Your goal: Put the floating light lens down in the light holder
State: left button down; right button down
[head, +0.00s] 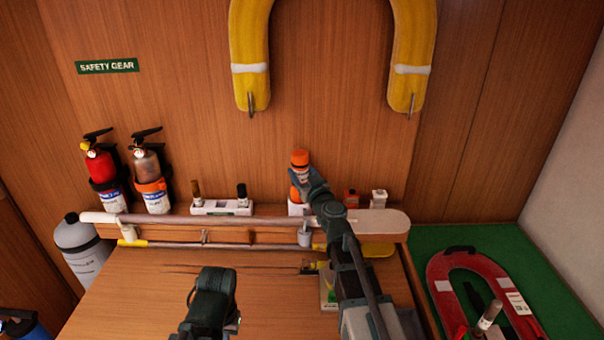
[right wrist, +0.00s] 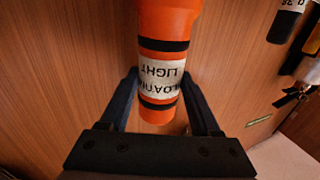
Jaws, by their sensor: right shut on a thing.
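The floating light (head: 300,158) is orange with black bands and a white label. It stands roughly upright at the back shelf; its label also shows in the right wrist view (right wrist: 160,72), upside down. The wide lens end is at the top of that view, which is the lower end in the head view. My right gripper (head: 302,177) is shut around the light's body. The white light holder (head: 296,209) is directly below; my gripper partly hides it, and I cannot tell whether the lens touches it. My left gripper (head: 210,302) is low in the middle, its jaws unclear.
A white rack (head: 221,207) with two small upright items stands left of the holder. Small red (head: 351,198) and white (head: 378,198) items stand to its right. Two extinguishers (head: 102,168) (head: 149,172) are at the left. A pole (head: 180,219) lies along the shelf front.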

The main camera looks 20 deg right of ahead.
jog(key=shift+f, duration=0.4)
grip_release()
jog(key=shift+s, duration=0.15)
